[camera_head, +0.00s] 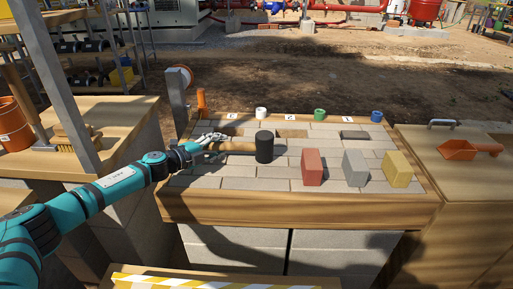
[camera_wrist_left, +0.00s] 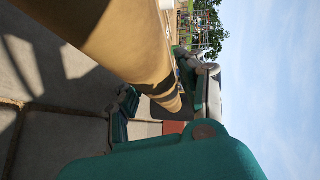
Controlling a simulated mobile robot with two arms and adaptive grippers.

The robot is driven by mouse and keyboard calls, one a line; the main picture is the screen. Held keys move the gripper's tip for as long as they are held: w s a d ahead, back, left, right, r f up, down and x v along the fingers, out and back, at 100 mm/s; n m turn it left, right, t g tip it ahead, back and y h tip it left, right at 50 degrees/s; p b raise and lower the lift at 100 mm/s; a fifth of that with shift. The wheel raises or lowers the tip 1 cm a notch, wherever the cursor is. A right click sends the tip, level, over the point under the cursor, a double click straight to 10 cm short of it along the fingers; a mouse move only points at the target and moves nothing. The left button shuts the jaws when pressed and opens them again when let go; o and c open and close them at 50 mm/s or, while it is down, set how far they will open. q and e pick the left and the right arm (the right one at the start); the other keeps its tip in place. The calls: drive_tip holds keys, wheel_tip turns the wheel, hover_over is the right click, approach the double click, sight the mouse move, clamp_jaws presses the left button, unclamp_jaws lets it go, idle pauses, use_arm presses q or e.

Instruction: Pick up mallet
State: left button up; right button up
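The mallet (camera_head: 264,147) has a black head and a tan wooden handle (camera_head: 235,147). Its head stands on the block-paved top of the workbench, and the handle points left toward my left arm. My left gripper (camera_head: 208,143) is at the handle's free end. In the left wrist view the handle (camera_wrist_left: 120,45) runs large across the picture, with the left gripper's fingers (camera_wrist_left: 157,88) on either side of it. Whether they press on it cannot be told. The mallet head is mostly hidden there. My right gripper is not in view.
Red (camera_head: 312,168), grey (camera_head: 356,168) and yellow (camera_head: 398,170) blocks stand right of the mallet. An orange scoop (camera_head: 470,149) lies on the right bench. A post (camera_head: 55,80) stands at left.

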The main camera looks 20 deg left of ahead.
use_arm(q)
clamp_jaws()
drive_tip(key=shift+r, duration=0.15)
